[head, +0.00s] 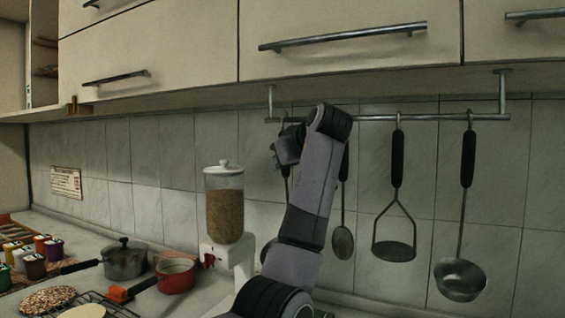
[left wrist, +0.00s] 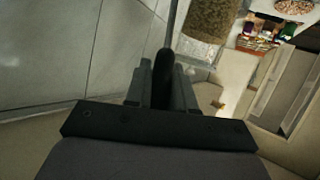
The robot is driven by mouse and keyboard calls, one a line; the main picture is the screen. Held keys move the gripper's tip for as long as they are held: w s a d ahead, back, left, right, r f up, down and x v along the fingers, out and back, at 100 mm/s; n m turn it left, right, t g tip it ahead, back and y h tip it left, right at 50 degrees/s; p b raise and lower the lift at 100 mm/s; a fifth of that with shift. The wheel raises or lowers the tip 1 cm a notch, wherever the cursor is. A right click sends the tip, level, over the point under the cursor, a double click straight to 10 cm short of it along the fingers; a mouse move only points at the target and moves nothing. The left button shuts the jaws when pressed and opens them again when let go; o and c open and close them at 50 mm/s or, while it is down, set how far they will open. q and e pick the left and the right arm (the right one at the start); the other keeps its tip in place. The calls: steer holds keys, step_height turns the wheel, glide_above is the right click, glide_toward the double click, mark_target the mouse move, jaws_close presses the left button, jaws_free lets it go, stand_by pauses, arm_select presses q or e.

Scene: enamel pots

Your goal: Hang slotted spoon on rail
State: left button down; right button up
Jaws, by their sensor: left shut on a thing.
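My left gripper (head: 287,150) is up just below the metal rail (head: 380,117), partly hidden by my own arm. In the left wrist view it is shut on the black handle (left wrist: 162,80) of a utensil, whose thin metal shaft (left wrist: 173,30) runs away from the fingers. In the head view the slotted spoon's shaft (head: 286,186) hangs below the gripper, and its head is mostly behind my arm. The handle top is close to the rail; I cannot tell whether it is hooked on. The slots are not visible. My right gripper is not in view.
A spoon (head: 342,243), a masher (head: 394,238) and a ladle (head: 460,279) hang to the right. Cabinets (head: 350,45) overhang the rail. A dispenser (head: 225,205), a grey pot (head: 124,262) and a red pan (head: 176,275) stand on the counter at left.

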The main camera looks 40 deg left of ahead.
arm_select(q)
steer(key=c, duration=0.9)
jaws_free()
steer(key=shift+b+v, duration=0.6)
steer(key=shift+v, duration=3.05)
